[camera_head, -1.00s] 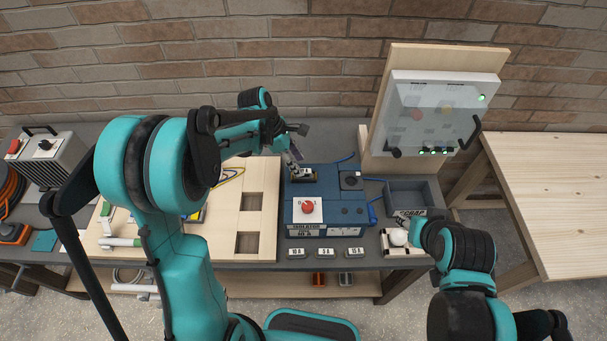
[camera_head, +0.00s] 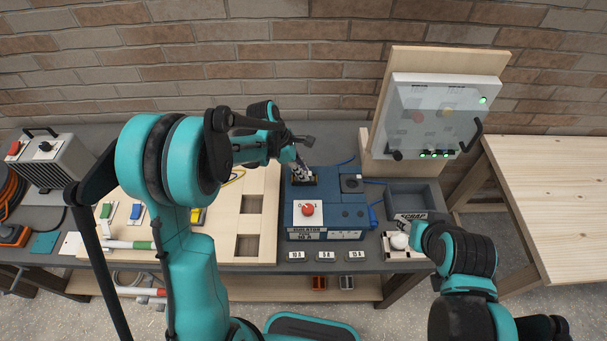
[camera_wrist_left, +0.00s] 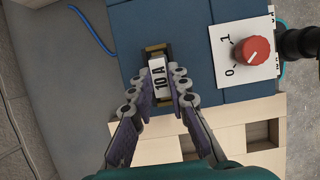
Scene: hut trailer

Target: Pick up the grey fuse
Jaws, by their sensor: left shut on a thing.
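The fuse (camera_wrist_left: 158,70), a small pale grey block with a white label reading 10 A, sits at a dark, brass-edged holder on the blue isolator box (camera_head: 330,216). My left gripper (camera_wrist_left: 157,82) is shut on the fuse, one finger on each side. In the camera_head view my left gripper (camera_head: 302,168) reaches down at the back left of the isolator box and mostly hides the fuse. I cannot tell whether the fuse is seated or slightly raised.
A red rotary knob (camera_head: 308,210) stands on the box's front. A grey scrap tray (camera_head: 411,187) lies to the right, with an upright panel (camera_head: 437,115) behind. Several rating labels (camera_head: 324,255) line the bench's front edge. A wooden board (camera_head: 263,225) with square recesses lies left.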

